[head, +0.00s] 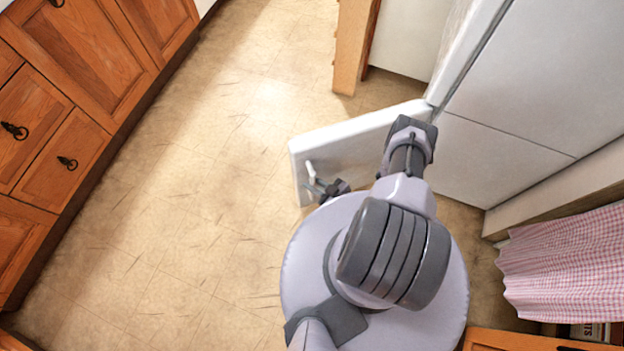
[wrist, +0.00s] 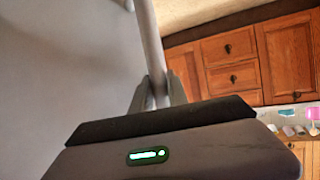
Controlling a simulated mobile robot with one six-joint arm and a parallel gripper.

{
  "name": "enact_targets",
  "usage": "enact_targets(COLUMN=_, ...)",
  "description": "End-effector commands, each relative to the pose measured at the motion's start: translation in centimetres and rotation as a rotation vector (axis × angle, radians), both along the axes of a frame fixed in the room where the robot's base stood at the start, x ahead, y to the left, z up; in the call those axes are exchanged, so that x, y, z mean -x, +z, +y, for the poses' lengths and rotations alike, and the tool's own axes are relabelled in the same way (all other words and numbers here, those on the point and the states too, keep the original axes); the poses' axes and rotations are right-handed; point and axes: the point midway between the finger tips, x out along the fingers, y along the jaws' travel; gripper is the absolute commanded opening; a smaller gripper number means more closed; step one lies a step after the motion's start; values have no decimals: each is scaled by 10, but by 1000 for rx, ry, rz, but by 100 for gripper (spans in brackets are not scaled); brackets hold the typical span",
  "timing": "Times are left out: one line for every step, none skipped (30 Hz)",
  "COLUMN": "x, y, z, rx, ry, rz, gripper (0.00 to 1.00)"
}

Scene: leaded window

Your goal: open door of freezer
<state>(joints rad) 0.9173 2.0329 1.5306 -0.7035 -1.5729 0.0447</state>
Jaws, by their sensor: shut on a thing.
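The freezer door (head: 350,132) is the lower white door of the white fridge-freezer (head: 490,165). It stands swung well out from the body, its free edge over the floor. A light bar handle (head: 310,170) sits on its face near that free edge. My gripper (head: 318,187) is shut on this handle. In the wrist view, the fingers of my gripper (wrist: 158,93) close around the handle bar (wrist: 148,40), with the grey door face (wrist: 65,60) to the left. My arm hides part of the door and the freezer's lower front.
Wooden cabinets with dark pulls (head: 75,120) line the left side. The tiled floor (head: 190,190) between them and the door is clear. A wooden post (head: 352,45) stands behind the door. A pink checked curtain (head: 565,262) hangs at the right.

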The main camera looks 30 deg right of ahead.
Motion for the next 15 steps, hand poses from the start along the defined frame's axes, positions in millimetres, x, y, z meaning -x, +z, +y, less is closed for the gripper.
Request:
enact_targets(x=0, y=0, z=0, rx=-1, ry=-2, rz=1, gripper=0)
enact_targets(x=0, y=0, z=0, rx=-1, ry=-3, rz=0, gripper=0)
enact_targets(x=0, y=0, z=0, rx=-2, ry=-3, rz=1, gripper=0)
enact_targets(x=0, y=0, z=0, rx=-2, ry=-3, rz=1, gripper=0)
enact_targets(x=0, y=0, z=0, rx=-1, ry=-4, rz=2, gripper=0)
enact_targets(x=0, y=0, z=0, rx=-1, ry=-4, rz=2, gripper=0)
enact_targets(x=0, y=0, z=0, rx=-1, ry=-4, rz=2, gripper=0)
enact_targets(x=0, y=0, z=0, rx=-1, ry=-4, rz=2, gripper=0)
enact_targets(x=0, y=0, z=0, rx=-1, ry=-4, rz=2, gripper=0)
enact_targets(x=0, y=0, z=0, rx=-1, ry=-4, rz=2, gripper=0)
enact_targets(x=0, y=0, z=0, rx=-1, ry=-4, rz=2, gripper=0)
enact_targets(x=0, y=0, z=0, rx=-1, ry=-4, rz=2, gripper=0)
enact_targets(x=0, y=0, z=0, rx=-1, ry=-4, rz=2, gripper=0)
enact_targets(x=0, y=0, z=0, rx=-1, ry=-4, rz=2, gripper=26)
enact_targets(x=0, y=0, z=0, rx=-1, ry=-4, rz=2, gripper=34)
